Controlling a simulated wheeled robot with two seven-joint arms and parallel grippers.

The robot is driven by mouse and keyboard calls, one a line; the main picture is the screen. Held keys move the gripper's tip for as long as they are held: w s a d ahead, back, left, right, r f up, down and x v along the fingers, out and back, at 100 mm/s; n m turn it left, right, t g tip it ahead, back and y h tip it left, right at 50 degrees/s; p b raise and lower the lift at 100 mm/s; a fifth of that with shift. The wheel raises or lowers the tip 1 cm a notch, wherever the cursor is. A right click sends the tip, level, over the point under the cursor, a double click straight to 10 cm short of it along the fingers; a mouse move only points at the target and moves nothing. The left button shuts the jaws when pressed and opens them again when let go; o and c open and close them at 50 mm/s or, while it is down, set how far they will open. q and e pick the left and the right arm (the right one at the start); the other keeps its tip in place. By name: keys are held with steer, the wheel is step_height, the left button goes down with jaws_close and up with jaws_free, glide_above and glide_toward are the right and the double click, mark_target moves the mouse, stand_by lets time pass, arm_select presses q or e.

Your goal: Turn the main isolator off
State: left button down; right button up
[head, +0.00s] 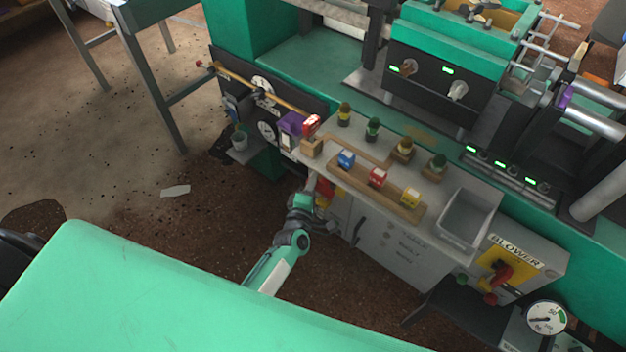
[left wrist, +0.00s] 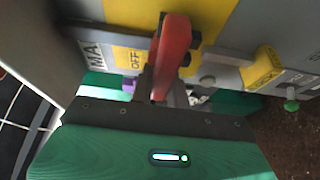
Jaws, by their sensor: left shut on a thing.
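The main isolator shows in the left wrist view as a red handle (left wrist: 174,52) on a yellow plate (left wrist: 205,14). A label (left wrist: 94,53) with the letters "MA" and a yellow "OFF" mark (left wrist: 133,59) sit left of the handle. My left gripper (left wrist: 166,92) is shut on the red handle, which stands roughly upright in that picture. In the head view my left gripper (head: 318,207) is at the front left of the grey cabinet, against the red handle (head: 326,187), partly hiding it. My right gripper is not in view.
Above the cabinet, a worktop (head: 345,187) carries coloured blocks and knobs, with a grey tray (head: 468,218) at right. A blower switch (head: 500,272) with a red handle is farther right. A yellow part (left wrist: 262,68) juts out beside the isolator.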

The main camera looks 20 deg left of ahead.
arm_select(q)
steer(key=shift+f, duration=0.1)
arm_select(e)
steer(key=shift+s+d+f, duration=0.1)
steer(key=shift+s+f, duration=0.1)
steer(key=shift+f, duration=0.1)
arm_select(q)
steer(key=shift+n, duration=0.3)
steer(key=c, duration=1.4)
jaws_free()
steer(key=shift+o, duration=0.2)
